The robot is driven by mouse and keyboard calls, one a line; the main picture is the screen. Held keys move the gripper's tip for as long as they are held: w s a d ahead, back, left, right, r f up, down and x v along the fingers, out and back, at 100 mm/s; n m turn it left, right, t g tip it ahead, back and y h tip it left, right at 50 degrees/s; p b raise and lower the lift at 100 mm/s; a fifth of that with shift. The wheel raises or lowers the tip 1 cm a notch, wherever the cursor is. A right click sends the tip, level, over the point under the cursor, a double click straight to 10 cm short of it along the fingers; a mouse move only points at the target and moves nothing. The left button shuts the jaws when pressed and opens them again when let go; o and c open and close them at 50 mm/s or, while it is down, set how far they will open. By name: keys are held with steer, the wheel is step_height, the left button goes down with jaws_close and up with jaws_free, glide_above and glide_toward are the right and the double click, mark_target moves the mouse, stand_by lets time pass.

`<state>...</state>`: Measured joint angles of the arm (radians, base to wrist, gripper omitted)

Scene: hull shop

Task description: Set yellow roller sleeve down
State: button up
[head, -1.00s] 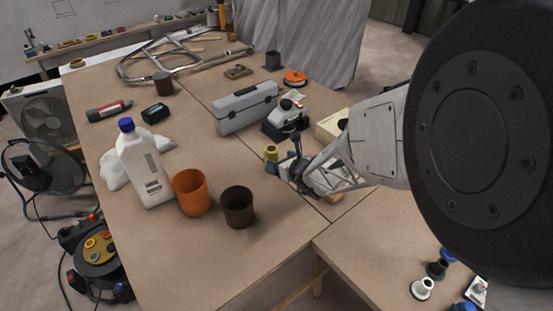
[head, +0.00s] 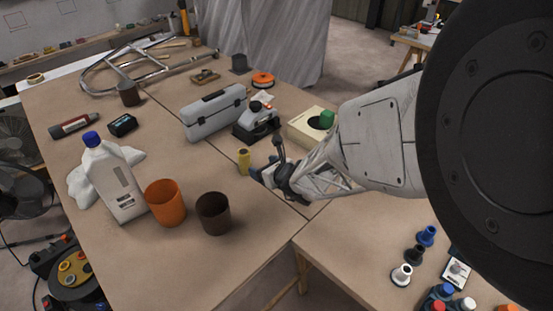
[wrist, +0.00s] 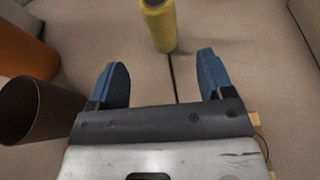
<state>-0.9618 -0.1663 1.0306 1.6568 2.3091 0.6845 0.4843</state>
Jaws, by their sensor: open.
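The yellow roller sleeve (head: 244,161) stands upright on the brown workbench (head: 185,262), just left of my gripper. My gripper (head: 263,169) is low over the bench, with its fingers pointing toward the sleeve. In the wrist view the blue fingers (wrist: 162,75) are spread wide with nothing between them. The sleeve (wrist: 158,25) stands beyond the fingertips, clear of both, and its top is cut off by the picture edge.
An orange cup (head: 166,204) and a dark brown cup (head: 213,214) stand left of the sleeve. A cream box (head: 303,130) stands behind my arm. Bare bench lies in front.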

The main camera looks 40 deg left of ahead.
stand_by(0.7)
steer(key=w+d+r+n+h, duration=0.15)
steer(key=d+r+n, duration=0.35)
steer(key=d, duration=0.5)
steer(key=w+d+r+n+g, duration=0.1)
steer(key=w+d+r+n, duration=0.15)
steer(key=d+r, duration=0.6)
steer(key=w+d+r+n+h, duration=0.15)
steer(key=d+r+n, duration=0.35)
steer(key=d, duration=0.5)
steer(key=s+d+r+n+t+h, duration=0.1)
steer(key=s+d+r+n+h, duration=0.1)
steer(key=d, duration=1.1)
steer(key=s+d+r+n+h, duration=0.2)
steer(key=s+d+h, duration=0.3)
steer(key=d, duration=0.9)
steer(key=s+d+r+n+t+h, duration=0.1)
steer(key=s+d, duration=0.5)
steer(key=d, duration=0.7)
steer(key=r+n+h, duration=0.1)
steer(key=h, duration=0.1)
steer(key=shift+s+d+t+h, duration=0.15)
steer(key=shift+s+t+h, duration=0.15)
steer(key=shift+r, duration=0.1)
